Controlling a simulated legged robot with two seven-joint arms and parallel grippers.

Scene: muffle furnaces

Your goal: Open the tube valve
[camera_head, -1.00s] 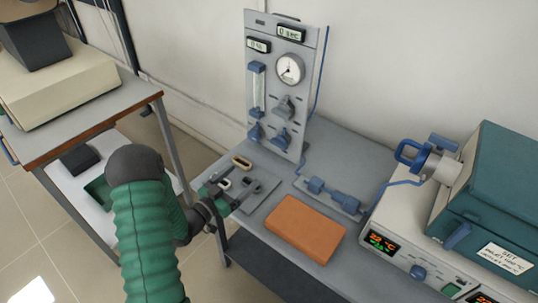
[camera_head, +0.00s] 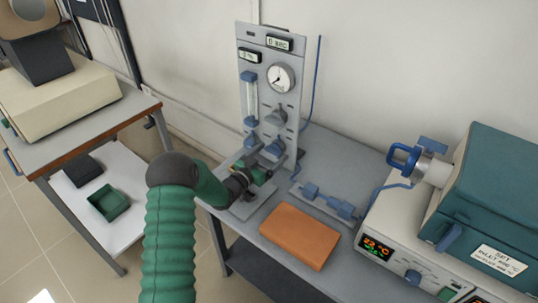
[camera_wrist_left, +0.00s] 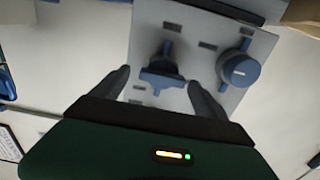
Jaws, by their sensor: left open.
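The grey upright panel (camera_head: 262,60) carries a round gauge (camera_head: 281,78), a flow tube (camera_head: 250,98), a grey knob (camera_head: 277,116) and blue valve handles (camera_head: 274,149) low down. My left gripper (camera_head: 262,170) is in front of the panel's lower part, partly hidden by its own wrist. In the left wrist view, the open fingers of my left gripper (camera_wrist_left: 158,82) stand on either side of a blue T-shaped valve handle (camera_wrist_left: 163,80). I cannot tell whether they touch it. A round blue knob (camera_wrist_left: 238,69) is to its right. The right gripper is not in view.
An orange block (camera_head: 299,236) lies on the grey bench (camera_head: 345,160) in front of a blue tube fitting (camera_head: 328,199). A furnace (camera_head: 490,195) with a blue-handled fitting (camera_head: 405,158) stands at the right. A cart with a green tray (camera_head: 108,203) is at the left.

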